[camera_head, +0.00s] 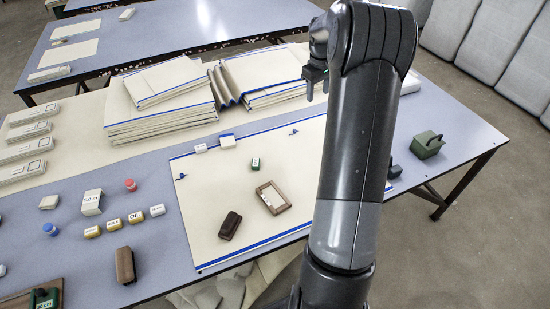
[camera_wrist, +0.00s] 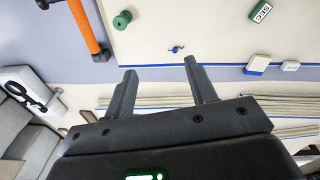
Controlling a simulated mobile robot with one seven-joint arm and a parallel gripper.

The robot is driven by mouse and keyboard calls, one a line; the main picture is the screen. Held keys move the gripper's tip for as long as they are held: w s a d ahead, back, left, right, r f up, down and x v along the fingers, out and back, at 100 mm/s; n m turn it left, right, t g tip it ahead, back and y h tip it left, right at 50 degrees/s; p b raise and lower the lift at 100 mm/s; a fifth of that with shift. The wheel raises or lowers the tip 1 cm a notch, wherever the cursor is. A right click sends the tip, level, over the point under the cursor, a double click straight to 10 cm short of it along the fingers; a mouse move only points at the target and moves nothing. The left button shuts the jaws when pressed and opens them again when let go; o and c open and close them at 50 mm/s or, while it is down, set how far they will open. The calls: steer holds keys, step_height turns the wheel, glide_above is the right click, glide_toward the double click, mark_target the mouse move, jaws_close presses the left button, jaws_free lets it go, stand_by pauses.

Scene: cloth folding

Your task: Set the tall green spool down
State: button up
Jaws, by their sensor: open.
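A green spool (camera_wrist: 122,20) shows in the wrist view, on the cream cloth (camera_wrist: 215,25) near its edge. It is seen nearly from above, so its height is hard to judge. In the head view I cannot make it out; my arm covers that part of the cloth (camera_head: 215,180). My gripper (camera_wrist: 160,68) is open with nothing between its fingers, apart from the spool. In the head view my gripper (camera_head: 317,82) hangs over the back of the table, near the folded stacks.
An orange-handled tool (camera_wrist: 84,25) lies beside the spool. Folded cloth stacks (camera_head: 160,105) stand at the back. A wooden frame (camera_head: 272,198), a dark brown block (camera_head: 230,225) and a small green block (camera_head: 255,163) lie on the cloth. A green box (camera_head: 427,145) stands near the right edge.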

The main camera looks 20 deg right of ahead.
steer(key=s+a+r+t, duration=0.1)
steer(key=s+a+r, duration=0.55)
steer(key=a, duration=0.35)
steer(key=s+a+r+t, duration=0.1)
steer(key=s+a+r, duration=0.55)
steer(key=a, duration=0.25)
steer(key=s+a+m+t, duration=0.1)
steer(key=s+a, duration=0.5)
steer(key=s, duration=0.4)
steer(key=s+a+m+t, duration=0.1)
steer(key=s+a, duration=0.5)
steer(key=s, duration=0.3)
steer(key=shift+s+f+t+y, duration=0.35)
steer(key=shift+t+y, duration=0.05)
